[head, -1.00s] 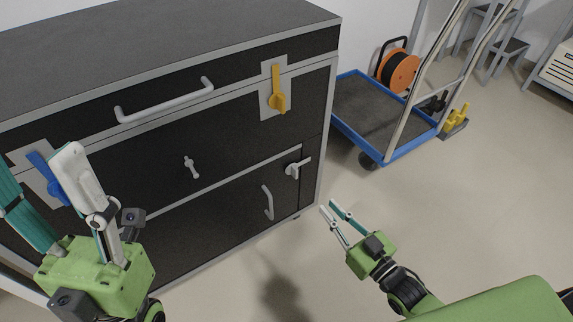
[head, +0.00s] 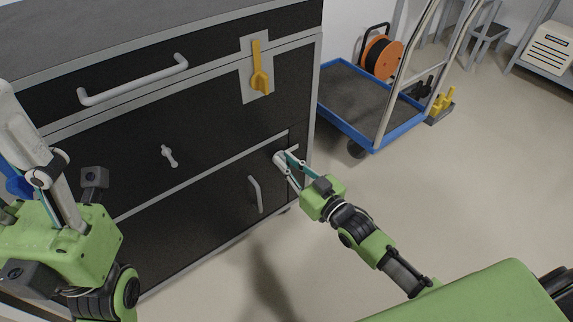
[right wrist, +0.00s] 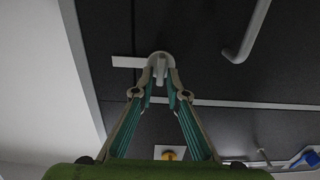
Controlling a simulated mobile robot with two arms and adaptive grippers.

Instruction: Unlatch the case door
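The case door is the dark lower panel (head: 215,205) of the black cabinet, with a grey upright handle (head: 255,194). A pale grey latch (head: 279,156) sits at its upper right corner. In the right wrist view the latch (right wrist: 128,62) shows a light flat bar and a rounded knob. My right gripper (head: 286,154) is at the latch, its fingers on either side of the knob with a narrow gap; contact is unclear. My left gripper (head: 5,150) is spread near a blue handle (head: 18,185) at the left edge, its fingertips partly out of view.
A yellow turn handle (head: 260,70) and a long drawer handle (head: 132,80) are higher on the cabinet. A small grey knob (head: 169,156) is mid-front. A blue-rimmed trolley (head: 375,142) with an orange cable reel (head: 381,56) stands right. The floor before the cabinet is clear.

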